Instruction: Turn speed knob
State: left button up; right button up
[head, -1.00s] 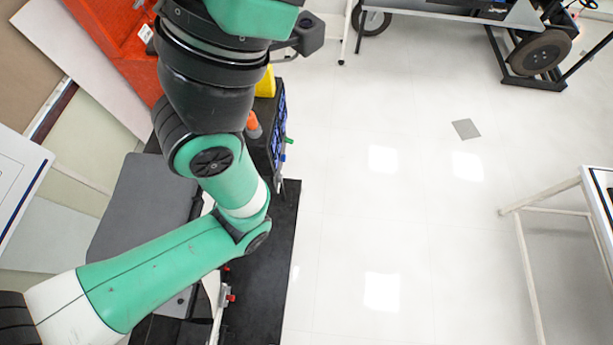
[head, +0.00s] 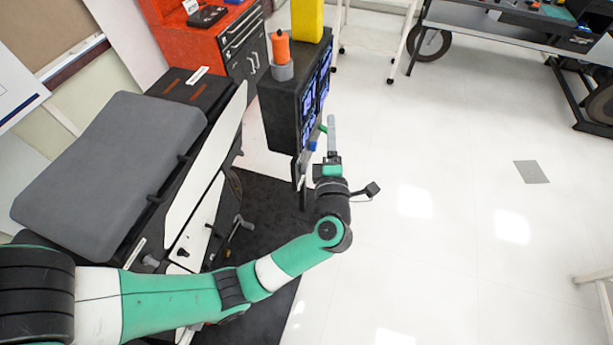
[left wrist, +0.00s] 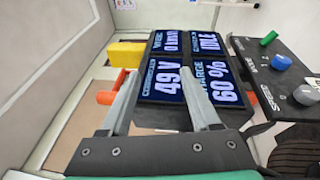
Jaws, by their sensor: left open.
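The control box (head: 283,105) is dark, with blue-lit screens (head: 316,90) on its right face. In the left wrist view the screens (left wrist: 192,65) read 0 km/h, IDLE, 49 V and 60 %. A panel beside them carries a green knob (left wrist: 268,39), a blue knob (left wrist: 280,62) and a grey knob (left wrist: 306,95) by the SPEED label. The green knob (head: 322,128) also shows in the head view. My left gripper (head: 316,148) is open and empty in front of the screen face. In the wrist view its fingers (left wrist: 158,75) overlap the screens, left of the knobs. My right gripper is not in view.
An orange post (head: 281,50) and a yellow block (head: 307,20) stand on the box. A grey padded seat (head: 103,165) is at the left, and an orange cabinet (head: 205,50) is behind it. The white floor (head: 450,170) at the right is mostly clear.

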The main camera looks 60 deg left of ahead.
aim_at(306, 173)
pick_arm(q)
jog(key=s+f+m+g+h+b, duration=0.1)
jog(key=s+f+g+b, duration=0.2)
jog(key=f, duration=1)
jog(key=s+f+h+b, duration=0.15)
jog(key=f+b, duration=0.35)
jog(key=f, duration=0.9)
jog(key=shift+g, duration=0.3)
jog(key=b+x, duration=0.1)
jog(key=x, duration=0.2)
jog(key=b+x, duration=0.2)
jog(key=x, duration=0.2)
jog(key=s+b+x, duration=0.1)
jog(key=b+x, duration=0.1)
jog(key=x, duration=0.2)
jog(key=shift+w+a+r, duration=0.1)
jog(key=shift+a+r, duration=0.05)
jog(key=shift+a, duration=0.15)
jog(key=shift+w+a, duration=0.15)
jog(key=shift+a, duration=0.15)
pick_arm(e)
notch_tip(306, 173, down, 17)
